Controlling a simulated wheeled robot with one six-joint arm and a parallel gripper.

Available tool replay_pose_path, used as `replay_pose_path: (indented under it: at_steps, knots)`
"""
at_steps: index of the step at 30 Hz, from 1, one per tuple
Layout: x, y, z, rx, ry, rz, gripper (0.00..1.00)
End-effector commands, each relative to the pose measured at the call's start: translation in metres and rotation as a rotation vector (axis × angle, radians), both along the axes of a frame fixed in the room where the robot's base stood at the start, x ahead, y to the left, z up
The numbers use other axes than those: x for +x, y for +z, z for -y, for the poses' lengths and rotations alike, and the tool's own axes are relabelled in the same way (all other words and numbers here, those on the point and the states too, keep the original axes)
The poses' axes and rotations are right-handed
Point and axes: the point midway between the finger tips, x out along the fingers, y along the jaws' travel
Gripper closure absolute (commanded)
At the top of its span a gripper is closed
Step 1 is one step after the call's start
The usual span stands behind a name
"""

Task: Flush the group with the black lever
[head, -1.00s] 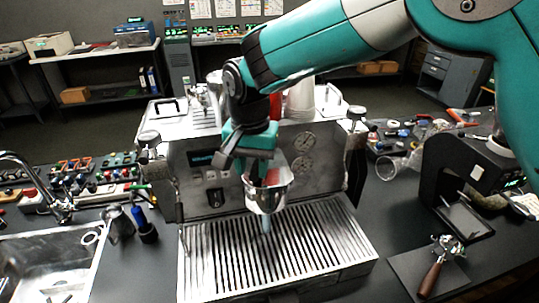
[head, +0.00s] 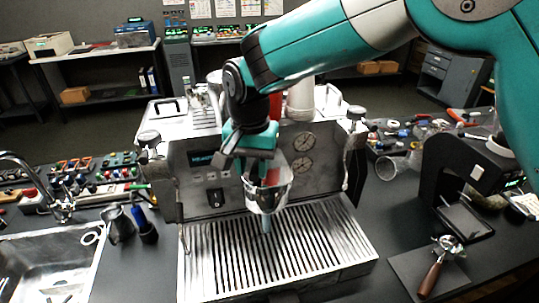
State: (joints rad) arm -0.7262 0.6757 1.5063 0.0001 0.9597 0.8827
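The espresso machine (head: 325,190) stands in the middle of the bench, its front facing me. Its shiny metal group (head: 268,197) juts out above the slatted drip tray (head: 290,245). A pale bluish streak (head: 266,224) hangs below the group; I cannot tell if it is water. My gripper (head: 248,170) is at the upper front of the group, overlapping it in the picture. I cannot tell if it touches anything, or whether its fingers are open or shut. A small black control (head: 215,198) shows on the front panel, left of the group. I cannot make out a black lever for certain.
A sink (head: 45,265) with a tap is at the left, with a metal jug (head: 118,224) beside it. A black grinder-like device (head: 465,170) and a portafilter with a brown handle (head: 436,268) are at the right. Cups (head: 300,98) stand on top of the machine.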

Motion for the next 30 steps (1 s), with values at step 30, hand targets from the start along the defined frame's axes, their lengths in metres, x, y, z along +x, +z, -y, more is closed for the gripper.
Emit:
replay_pose_path:
  at_steps: [30]
  knots:
    - [0.001,0.001,0.033,0.0,0.406,0.0,0.68]
